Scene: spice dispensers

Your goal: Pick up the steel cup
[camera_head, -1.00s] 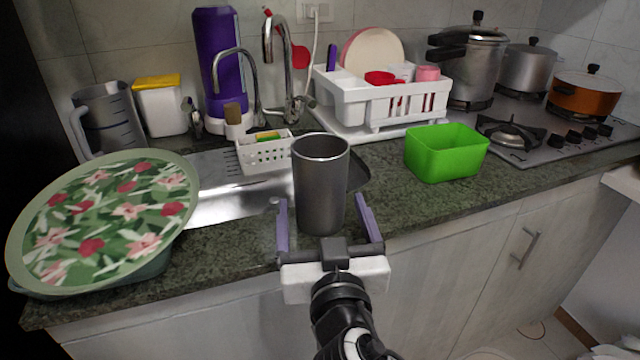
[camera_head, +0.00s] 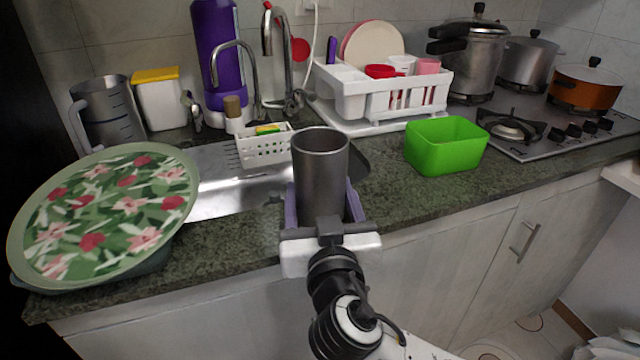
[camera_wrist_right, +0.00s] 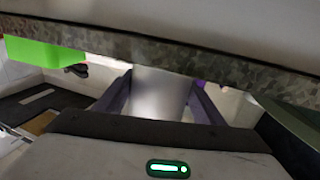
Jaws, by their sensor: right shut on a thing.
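The steel cup (camera_head: 320,165) stands upright at the front edge of the counter by the sink, its open rim up. My right gripper (camera_head: 324,208) reaches in from the front, with its purple fingers on either side of the cup's lower part, shut on it. In the right wrist view the cup (camera_wrist_right: 160,92) shows as a blurred grey shape between the two fingers (camera_wrist_right: 158,98). The cup's base is hidden behind the gripper in the head view. My left gripper is not in view.
A flowered round tray (camera_head: 108,212) lies at the left. A white basket (camera_head: 264,150) stands behind the cup at the sink (camera_head: 228,198). A green box (camera_head: 446,148) stands at the right, before a white dish rack (camera_head: 385,105). Counter between cup and box is clear.

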